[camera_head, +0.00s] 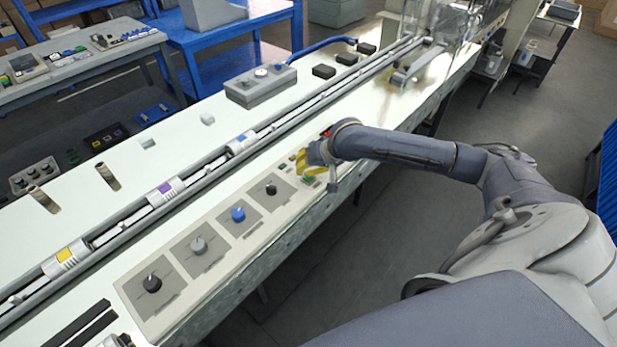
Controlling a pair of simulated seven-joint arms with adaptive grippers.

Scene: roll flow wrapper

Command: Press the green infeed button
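A light control panel (217,226) runs along the front of the white machine table. A small green button (308,179) shows near its far right end, partly covered by my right gripper. My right gripper (318,164) reaches in from the right and points down over this end of the panel. Its fingers are small and mixed with yellow parts, so I cannot tell whether they are open or shut, or whether they touch the button. My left gripper is not in view.
The panel also carries a black knob (152,283), a grey knob (198,245), a blue knob (238,214) and another black knob (270,188). A long rail (205,170) with wrapped packs runs behind it. A grey control box (261,84) stands farther back.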

